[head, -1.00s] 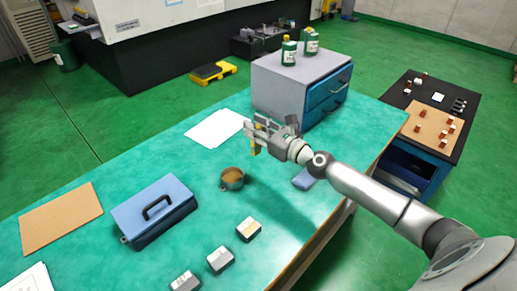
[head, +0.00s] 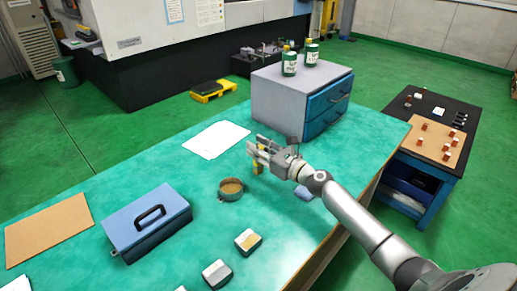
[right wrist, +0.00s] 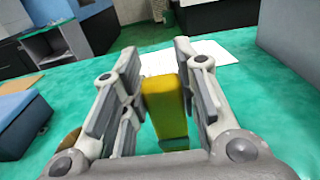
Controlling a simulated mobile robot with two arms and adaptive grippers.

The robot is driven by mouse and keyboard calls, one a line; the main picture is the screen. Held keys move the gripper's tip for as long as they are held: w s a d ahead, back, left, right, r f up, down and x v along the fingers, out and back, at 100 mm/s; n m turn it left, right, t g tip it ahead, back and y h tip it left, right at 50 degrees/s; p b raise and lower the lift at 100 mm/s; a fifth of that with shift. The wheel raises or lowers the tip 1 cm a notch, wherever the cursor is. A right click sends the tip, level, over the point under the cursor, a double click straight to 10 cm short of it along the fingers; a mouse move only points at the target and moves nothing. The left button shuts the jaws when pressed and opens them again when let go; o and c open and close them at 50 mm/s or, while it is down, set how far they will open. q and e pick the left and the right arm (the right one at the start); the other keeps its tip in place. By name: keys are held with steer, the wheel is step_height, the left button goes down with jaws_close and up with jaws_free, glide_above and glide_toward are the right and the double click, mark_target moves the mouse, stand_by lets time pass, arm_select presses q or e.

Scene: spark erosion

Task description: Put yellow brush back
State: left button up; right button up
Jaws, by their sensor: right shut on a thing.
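My right gripper (head: 258,152) is shut on the yellow brush (head: 259,168) and holds it over the green table (head: 170,175). In the right wrist view the brush (right wrist: 164,105) shows as a yellow upright block between the two fingers. Its lower end is partly hidden by the gripper. My left gripper is out of view.
A grey cabinet with blue drawers (head: 300,95) stands behind the gripper. A white sheet (head: 216,139), a blue box with a handle (head: 147,222) and small blocks (head: 247,241) lie on the table. A dark side table (head: 428,110) stands at right.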

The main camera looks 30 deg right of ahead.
steer(key=shift+f, duration=0.2)
steer(key=o, duration=1)
steer(key=shift+r, duration=0.15)
steer(key=shift+r, duration=0.2)
steer(key=v, duration=0.7)
steer(key=shift+s, duration=0.25)
